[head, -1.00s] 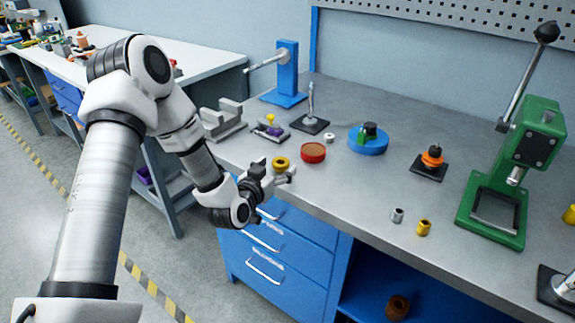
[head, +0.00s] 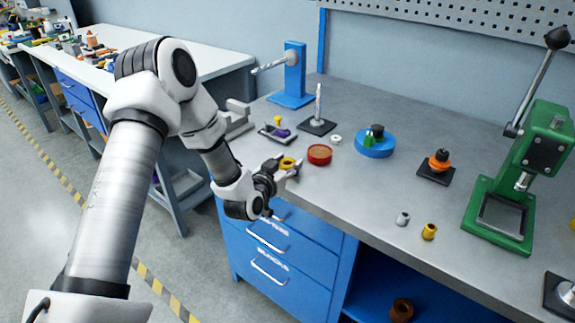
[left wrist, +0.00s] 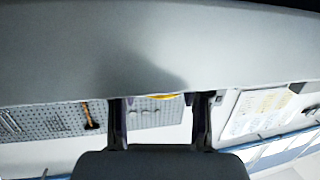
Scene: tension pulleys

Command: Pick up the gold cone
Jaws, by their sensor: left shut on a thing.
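The gold cone (head: 287,162) is a small yellow-gold piece with a dark centre, near the front edge of the bench, left of the red dish. My left gripper (head: 283,171) is shut on it, and a finger hides part of it. In the left wrist view only a thin yellow sliver of the gold cone (left wrist: 163,96) shows between the two dark fingers of the left gripper (left wrist: 160,105). I cannot tell whether it touches the bench top. My right gripper is not in view.
The red dish (head: 319,154) stands close to the right. A purple-and-yellow piece on a tray (head: 278,136) and a grey block (head: 236,120) are behind. A blue disc (head: 374,143), a small gold cylinder (head: 429,231) and a green press (head: 520,180) stand farther right.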

